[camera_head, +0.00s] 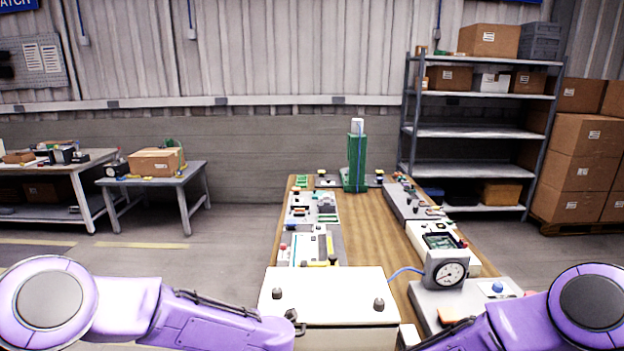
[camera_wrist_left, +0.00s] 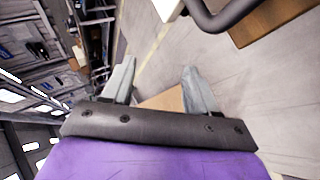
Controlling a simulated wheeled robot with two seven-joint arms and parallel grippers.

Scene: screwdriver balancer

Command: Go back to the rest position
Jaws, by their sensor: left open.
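My left gripper (camera_wrist_left: 157,78) shows in the left wrist view with its two grey fingers wide apart and nothing held between them. Behind the fingers are the grey floor and a small tan patch I cannot identify. In the head view my two purple arms lie low at the left and right edges of the picture. Neither gripper can be seen there. A green upright column (camera_head: 355,165) with a white top stands at the far end of the wooden workbench (camera_head: 375,232).
A white box (camera_head: 328,306) with dark knobs stands at the bench's near end. A round dial gauge (camera_head: 448,273) is right of it. Panels with small parts line both bench sides; the middle strip is clear. Shelves (camera_head: 480,131) and cardboard boxes (camera_head: 583,150) stand at the back right.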

